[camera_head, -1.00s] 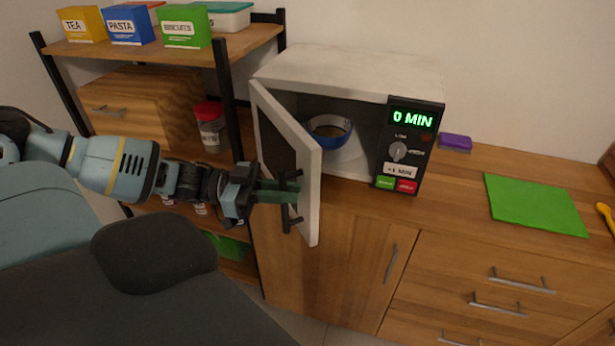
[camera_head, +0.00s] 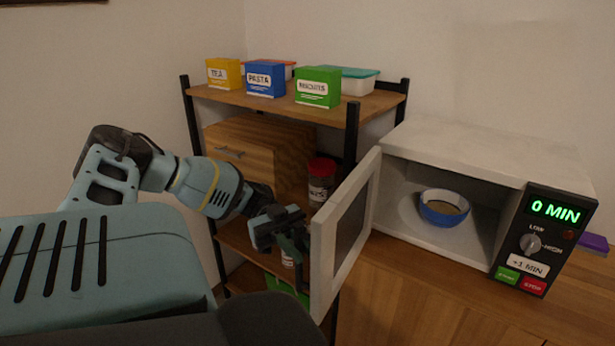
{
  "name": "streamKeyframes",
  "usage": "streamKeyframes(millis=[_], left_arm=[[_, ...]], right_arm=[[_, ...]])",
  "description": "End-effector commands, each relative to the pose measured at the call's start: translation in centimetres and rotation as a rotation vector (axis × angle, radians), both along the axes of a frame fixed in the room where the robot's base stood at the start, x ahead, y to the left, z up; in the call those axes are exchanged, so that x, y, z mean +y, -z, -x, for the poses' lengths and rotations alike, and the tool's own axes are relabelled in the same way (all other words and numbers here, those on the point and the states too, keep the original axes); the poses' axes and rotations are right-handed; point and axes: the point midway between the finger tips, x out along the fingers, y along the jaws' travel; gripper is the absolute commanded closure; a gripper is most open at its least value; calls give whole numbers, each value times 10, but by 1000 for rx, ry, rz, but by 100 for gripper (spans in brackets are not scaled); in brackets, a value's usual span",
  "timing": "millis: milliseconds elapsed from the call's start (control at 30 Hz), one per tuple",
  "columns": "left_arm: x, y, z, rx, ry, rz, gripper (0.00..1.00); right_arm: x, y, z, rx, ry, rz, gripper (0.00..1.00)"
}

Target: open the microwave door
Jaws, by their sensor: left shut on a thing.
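The white microwave (camera_head: 470,150) stands on the wooden counter at the right, with its control panel (camera_head: 542,240) reading 0 MIN. Its door (camera_head: 342,235) stands wide open, swung out to the left, so the inside shows. A blue bowl (camera_head: 443,208) sits inside on the microwave floor. My left gripper (camera_head: 300,240) is at the outer face of the door, near its free edge, and is shut on the door handle. The door's edge hides the handle and most of the fingertips. My right gripper is not in view.
A shelf rack (camera_head: 352,140) stands left of the microwave, close behind my left arm. It carries tea, pasta and biscuits boxes (camera_head: 318,87), a wooden box (camera_head: 255,160) and a red-lidded jar (camera_head: 321,182). A purple item (camera_head: 594,243) lies right of the microwave.

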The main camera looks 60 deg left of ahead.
Motion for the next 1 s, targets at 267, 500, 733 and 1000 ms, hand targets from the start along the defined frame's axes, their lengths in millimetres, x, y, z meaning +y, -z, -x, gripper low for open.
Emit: streamKeyframes(millis=[267,500,733,1000], left_arm=[[5,2,2,4,0,-3,100],[5,1,2,3,-1,-3,100],[5,1,1,2,-2,-2,80],[11,1,1,1,-3,-2,80]], right_arm=[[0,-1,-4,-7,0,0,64],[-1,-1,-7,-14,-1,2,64],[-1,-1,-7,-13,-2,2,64],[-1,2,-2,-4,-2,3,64]])
